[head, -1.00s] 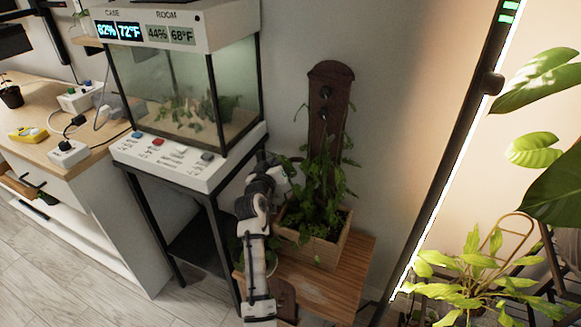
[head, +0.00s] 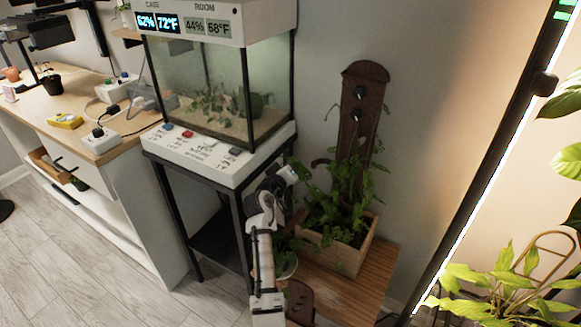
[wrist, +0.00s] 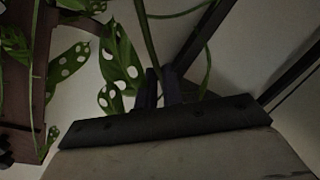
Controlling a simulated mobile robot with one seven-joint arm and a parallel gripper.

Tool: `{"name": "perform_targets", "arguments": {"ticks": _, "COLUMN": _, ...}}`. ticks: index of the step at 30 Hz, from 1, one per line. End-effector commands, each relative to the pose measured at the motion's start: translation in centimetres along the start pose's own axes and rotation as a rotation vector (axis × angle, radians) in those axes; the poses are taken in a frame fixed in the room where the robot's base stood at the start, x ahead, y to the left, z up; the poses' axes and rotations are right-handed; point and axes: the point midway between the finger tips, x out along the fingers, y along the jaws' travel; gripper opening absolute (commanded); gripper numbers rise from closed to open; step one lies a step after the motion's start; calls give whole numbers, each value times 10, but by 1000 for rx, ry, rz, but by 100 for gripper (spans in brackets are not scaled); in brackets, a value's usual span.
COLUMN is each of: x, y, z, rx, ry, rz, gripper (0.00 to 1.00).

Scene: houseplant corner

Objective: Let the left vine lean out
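A wooden planter box (head: 346,259) holds leafy vines in front of a tall dark-brown board (head: 359,120) with round knobs. The left vine's leaves (head: 312,190) spread on the planter's left side. My gripper (head: 293,173) is left of these leaves, between the planter and the glass case. In the wrist view my gripper (wrist: 160,86) has its two dark fingers close together. A thin green stem of the left vine (wrist: 147,35) runs down into the narrow gap between them. Holed leaves (wrist: 120,62) hang just left of the fingers. The exact contact is dark and small.
The glass case (head: 215,90) on a black stand is close to my arm's left. The planter stands on a wooden bench (head: 345,290), with a smaller potted plant (head: 284,262) beside it. A lit pole (head: 490,170) rises on the right.

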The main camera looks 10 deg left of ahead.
Motion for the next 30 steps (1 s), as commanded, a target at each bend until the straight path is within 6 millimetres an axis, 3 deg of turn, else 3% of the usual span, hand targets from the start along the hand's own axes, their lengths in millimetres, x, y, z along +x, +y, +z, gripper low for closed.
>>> {"name": "perform_targets", "arguments": {"ticks": 1, "x": 0, "y": 0, "z": 0, "rx": 0, "ry": 0, "rz": 0, "gripper": 15}}
{"name": "perform_targets", "arguments": {"ticks": 5, "x": 0, "y": 0, "z": 0, "rx": 1, "ry": 0, "rz": 0, "gripper": 30}}
{"name": "perform_targets", "arguments": {"ticks": 17, "x": -9, "y": -1, "z": 1, "rx": 0, "ry": 1, "rz": -1, "gripper": 30}}
{"name": "perform_targets", "arguments": {"ticks": 20, "x": -23, "y": -1, "z": 1, "rx": 1, "ry": 2, "rz": -1, "gripper": 30}}
{"name": "perform_targets", "arguments": {"ticks": 30, "x": -99, "y": -2, "z": 1, "rx": 0, "ry": 2, "rz": -2, "gripper": 30}}
